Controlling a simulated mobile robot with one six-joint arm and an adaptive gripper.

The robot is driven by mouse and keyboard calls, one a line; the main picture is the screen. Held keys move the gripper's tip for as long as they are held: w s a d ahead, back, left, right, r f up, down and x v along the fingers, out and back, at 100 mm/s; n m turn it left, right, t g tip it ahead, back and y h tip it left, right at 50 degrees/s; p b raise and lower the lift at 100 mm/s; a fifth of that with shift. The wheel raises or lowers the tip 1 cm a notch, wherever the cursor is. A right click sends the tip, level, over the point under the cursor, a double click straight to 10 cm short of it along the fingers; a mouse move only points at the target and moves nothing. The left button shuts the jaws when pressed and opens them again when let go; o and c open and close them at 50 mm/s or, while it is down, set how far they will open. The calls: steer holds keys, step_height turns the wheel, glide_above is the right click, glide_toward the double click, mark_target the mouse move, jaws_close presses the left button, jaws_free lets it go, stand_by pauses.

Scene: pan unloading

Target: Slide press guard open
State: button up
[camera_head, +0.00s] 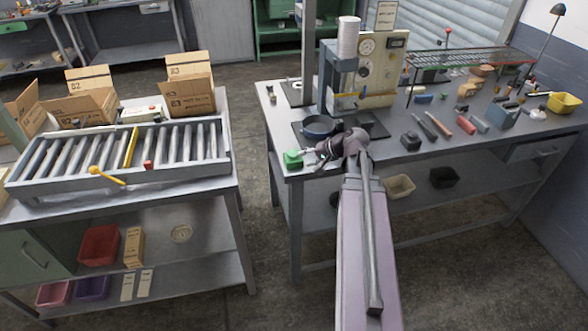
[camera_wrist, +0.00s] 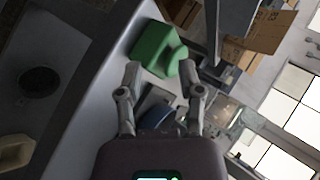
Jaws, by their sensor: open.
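The press (camera_head: 333,75) stands at the back left of the right-hand bench, with a gauge panel (camera_head: 378,70) beside it. A thin yellow bar (camera_head: 349,95) crosses low at its front; I cannot clearly make out the guard. A dark blue round pan (camera_head: 318,128) sits on a dark plate before the press. My gripper (camera_head: 310,155) is near the bench's front left corner, in front of the pan and pointing left. In the wrist view my gripper (camera_wrist: 163,75) is open and empty. A green block (camera_wrist: 158,48) lies just beyond its fingertips; it also shows in the head view (camera_head: 293,158).
A roller conveyor (camera_head: 120,155) with open cartons (camera_head: 190,90) stands on the left bench, across a floor gap. A black block (camera_head: 411,140) and several hand tools lie right of my arm. A wire rack (camera_head: 470,58) stands farther back. A grey post (camera_head: 308,45) rises by the press.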

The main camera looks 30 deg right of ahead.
steer(key=shift+n+g, duration=0.9)
steer(key=shift+s+a+f, duration=0.1)
steer(key=shift+a+f, duration=0.25)
steer(key=shift+a, duration=0.5)
steer(key=shift+s+a+f, duration=0.1)
steer(key=shift+a+f, duration=0.2)
steer(key=shift+a, duration=0.5)
steer(key=shift+s+a+f, duration=0.1)
steer(key=shift+a+f, duration=0.25)
steer(key=shift+a, duration=0.5)
steer(key=m+t+h+p, duration=0.1)
steer(key=m+t+h, duration=0.2)
steer(key=m+t, duration=0.65)
glide_toward(351, 110)
steer(key=s, duration=0.3)
steer(key=shift+d+r, duration=0.1)
steer(key=shift+r, duration=0.2)
steer(key=shift+w, duration=0.1)
steer(key=b+x, duration=0.2)
steer(key=x, duration=1.1)
steer(key=shift+w+f, duration=0.15)
steer(key=shift+w, duration=0.15)
